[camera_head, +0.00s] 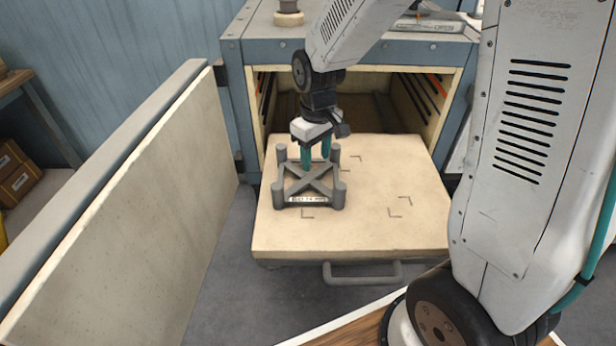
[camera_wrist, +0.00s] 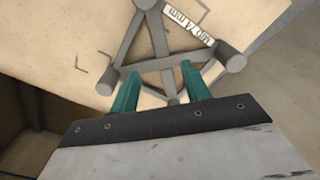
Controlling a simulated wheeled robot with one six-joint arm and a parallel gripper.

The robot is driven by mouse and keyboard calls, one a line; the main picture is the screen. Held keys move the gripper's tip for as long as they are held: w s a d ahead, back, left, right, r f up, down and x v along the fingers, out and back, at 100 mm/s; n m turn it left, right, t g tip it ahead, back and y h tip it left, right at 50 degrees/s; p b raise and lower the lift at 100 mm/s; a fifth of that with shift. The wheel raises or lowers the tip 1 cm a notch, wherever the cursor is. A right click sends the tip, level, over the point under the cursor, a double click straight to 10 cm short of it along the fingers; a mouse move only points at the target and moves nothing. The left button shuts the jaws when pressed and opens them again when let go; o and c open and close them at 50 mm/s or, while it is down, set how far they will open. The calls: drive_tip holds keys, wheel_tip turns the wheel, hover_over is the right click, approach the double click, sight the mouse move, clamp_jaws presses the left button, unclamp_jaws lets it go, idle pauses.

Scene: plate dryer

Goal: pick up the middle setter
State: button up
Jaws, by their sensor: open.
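One grey setter (camera_head: 310,182) stands on the left part of the pulled-out cream shelf (camera_head: 385,235). It has crossed bars, corner posts and a white printed label on its front bar. In the wrist view the setter (camera_wrist: 172,62) fills the upper middle, its label near the top right. My gripper (camera_head: 315,157) points down at the setter from above. Its two teal fingers are apart, one on each side of a bar in the wrist view (camera_wrist: 160,88). I cannot tell whether they touch it. The fingertips partly hide the setter's bars.
The dryer's opening (camera_head: 375,97) is behind the shelf, with orange-marked rails on its sides. The open door (camera_head: 150,210) stands to the left. A handle (camera_head: 362,275) juts from the shelf front. The shelf's right side is bare, with corner marks.

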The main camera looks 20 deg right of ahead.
sight(315, 183)
wheel_tip(315, 183, down, 8)
drive_tip(key=shift+s+a+r, duration=0.1)
drive_tip(key=shift+s+r, duration=0.05)
clamp_jaws()
idle(0.3)
